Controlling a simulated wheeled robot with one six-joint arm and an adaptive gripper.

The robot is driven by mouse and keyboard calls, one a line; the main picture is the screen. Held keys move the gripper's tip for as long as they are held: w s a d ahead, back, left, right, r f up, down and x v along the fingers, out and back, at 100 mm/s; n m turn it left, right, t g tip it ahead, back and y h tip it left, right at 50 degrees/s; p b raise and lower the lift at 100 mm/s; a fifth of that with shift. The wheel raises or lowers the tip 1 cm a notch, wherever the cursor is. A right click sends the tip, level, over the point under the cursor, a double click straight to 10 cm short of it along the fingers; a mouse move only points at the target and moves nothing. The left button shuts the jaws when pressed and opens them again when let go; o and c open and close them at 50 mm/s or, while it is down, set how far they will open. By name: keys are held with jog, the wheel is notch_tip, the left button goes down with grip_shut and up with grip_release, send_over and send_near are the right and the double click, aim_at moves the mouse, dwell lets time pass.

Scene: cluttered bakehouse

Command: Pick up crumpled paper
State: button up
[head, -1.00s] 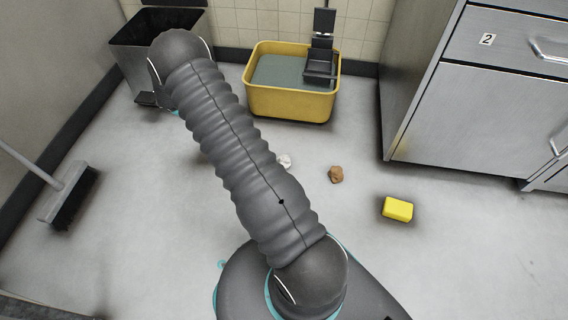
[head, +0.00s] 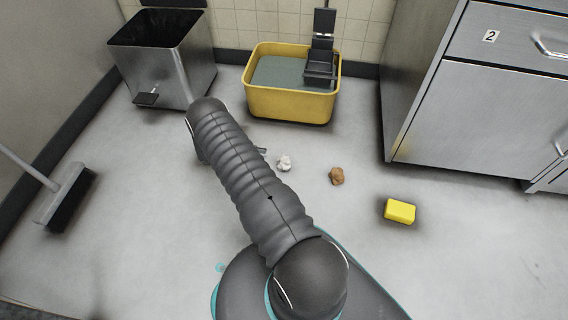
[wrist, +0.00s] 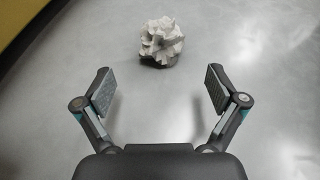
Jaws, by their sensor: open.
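The crumpled paper is a small white ball (head: 284,163) on the grey floor, just right of my arm in the head view. In the wrist view the crumpled paper (wrist: 161,42) lies at the top middle, beyond my fingertips and roughly centred between them. My gripper (wrist: 160,88) is open and empty, its two fingers spread wide with bare floor between them. In the head view my gripper is mostly hidden behind my arm.
A brown crumpled lump (head: 337,176) and a yellow sponge-like block (head: 400,211) lie to the right. A yellow mop bucket (head: 290,104) and a pedal bin (head: 182,80) stand behind. A broom (head: 66,200) is left; steel cabinets (head: 465,110) stand right.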

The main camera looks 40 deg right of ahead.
aim_at(284, 163)
jog(key=shift+x, duration=4.1)
jog(key=shift+r, duration=0.2)
jog(key=c, duration=0.8)
